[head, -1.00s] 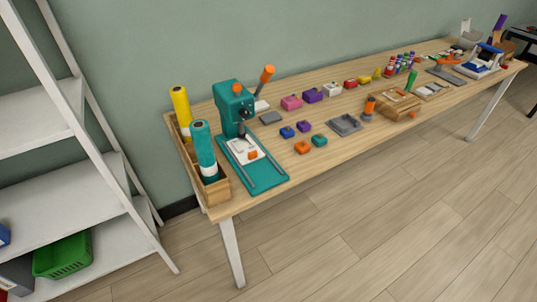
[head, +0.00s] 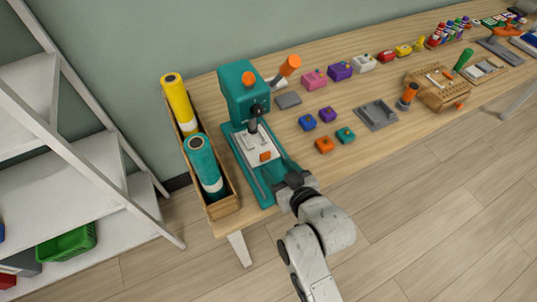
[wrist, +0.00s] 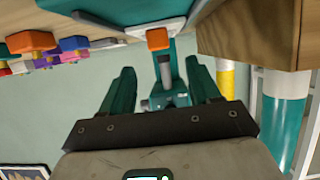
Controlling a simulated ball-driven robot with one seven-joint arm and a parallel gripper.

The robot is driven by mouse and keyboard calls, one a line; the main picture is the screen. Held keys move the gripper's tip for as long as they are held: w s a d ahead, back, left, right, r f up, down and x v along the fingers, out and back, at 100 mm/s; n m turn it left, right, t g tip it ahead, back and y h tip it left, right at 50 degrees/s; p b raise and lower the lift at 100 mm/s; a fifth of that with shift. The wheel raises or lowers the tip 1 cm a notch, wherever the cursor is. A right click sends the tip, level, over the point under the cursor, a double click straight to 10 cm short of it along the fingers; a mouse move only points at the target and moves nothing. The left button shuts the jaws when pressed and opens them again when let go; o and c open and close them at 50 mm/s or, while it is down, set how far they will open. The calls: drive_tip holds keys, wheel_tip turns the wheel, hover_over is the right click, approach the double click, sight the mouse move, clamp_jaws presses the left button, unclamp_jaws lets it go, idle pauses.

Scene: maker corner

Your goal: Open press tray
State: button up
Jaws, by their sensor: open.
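The teal press (head: 240,93) stands near the left end of the wooden table, with an orange-tipped lever (head: 289,66). Its white press tray (head: 252,143) sits on the railed teal base (head: 262,187), partly beneath the press head. The orange tray handle (head: 265,156) is at the tray's front; it also shows in the wrist view (wrist: 158,38). My gripper (head: 287,184) is over the front right of the base, apart from the handle. In the wrist view my gripper (wrist: 160,68) is open and empty, with the handle beyond and between its fingertips.
A wooden box (head: 224,207) with a yellow roll (head: 179,103) and a teal roll (head: 204,165) stands close left of the press. Small blocks, including an orange one (head: 325,145), and a grey holder (head: 376,115) lie to the right. A white shelf (head: 75,190) is at far left.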

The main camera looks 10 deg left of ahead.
sight(266, 155)
drive_tip(key=x, duration=0.7)
drive_tip(key=shift+w+a+f, duration=0.1)
drive_tip(key=shift+w+f, duration=0.05)
drive_tip(key=shift+w, duration=0.15)
clamp_jaws()
idle(0.4)
